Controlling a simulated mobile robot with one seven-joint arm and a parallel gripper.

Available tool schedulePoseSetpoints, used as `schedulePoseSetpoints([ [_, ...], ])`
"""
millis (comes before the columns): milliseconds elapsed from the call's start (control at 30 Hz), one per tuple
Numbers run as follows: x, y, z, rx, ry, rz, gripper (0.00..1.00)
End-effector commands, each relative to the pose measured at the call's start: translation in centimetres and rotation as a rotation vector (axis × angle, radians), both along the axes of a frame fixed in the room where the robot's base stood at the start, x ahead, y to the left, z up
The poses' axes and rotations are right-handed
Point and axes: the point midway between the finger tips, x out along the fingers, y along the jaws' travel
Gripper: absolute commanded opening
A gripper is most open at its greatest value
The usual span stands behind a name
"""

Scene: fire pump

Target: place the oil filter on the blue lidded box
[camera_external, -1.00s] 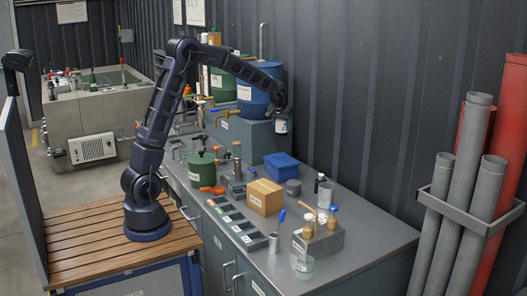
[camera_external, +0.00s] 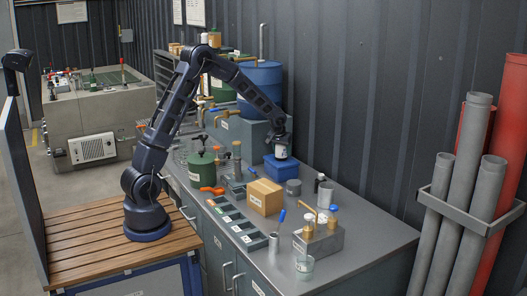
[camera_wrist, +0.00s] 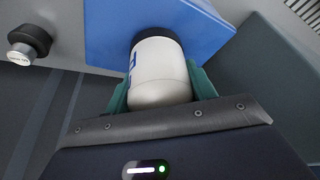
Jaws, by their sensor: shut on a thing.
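The oil filter is a white cylinder with a dark end and blue lettering. In the wrist view the oil filter (camera_wrist: 160,75) sits between the green fingers of my gripper (camera_wrist: 160,88), which is shut on it. In the external view the oil filter (camera_external: 280,152) hangs upright below my gripper (camera_external: 280,145), directly over the blue lidded box (camera_external: 282,171). In the wrist view the box's blue lid (camera_wrist: 205,30) lies just beyond the filter's dark end. I cannot tell whether the filter touches the lid.
A cardboard box (camera_external: 265,197) and a grey cylinder (camera_external: 293,187) stand in front of the blue box. A grey block (camera_external: 318,240) with brass-coloured parts is nearer the front right. The bench's right front end is clear.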

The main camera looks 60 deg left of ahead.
Motion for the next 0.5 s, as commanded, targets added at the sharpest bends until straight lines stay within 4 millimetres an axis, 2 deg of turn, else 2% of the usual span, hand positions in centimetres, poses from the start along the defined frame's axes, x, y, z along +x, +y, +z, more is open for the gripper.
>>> schedulePoseSetpoints([
  [333,0.04,-0.01,-0.24,0.0,-0.001,0.0,0.26],
  [367,0.03,-0.02,-0.29,0.0,0.0,0.001,0.57],
  [467,0.03,-0.01,-0.25,-0.001,-0.002,0.001,0.77],
  [500,0.03,-0.01,-0.25,-0.001,-0.002,0.001,0.77],
])
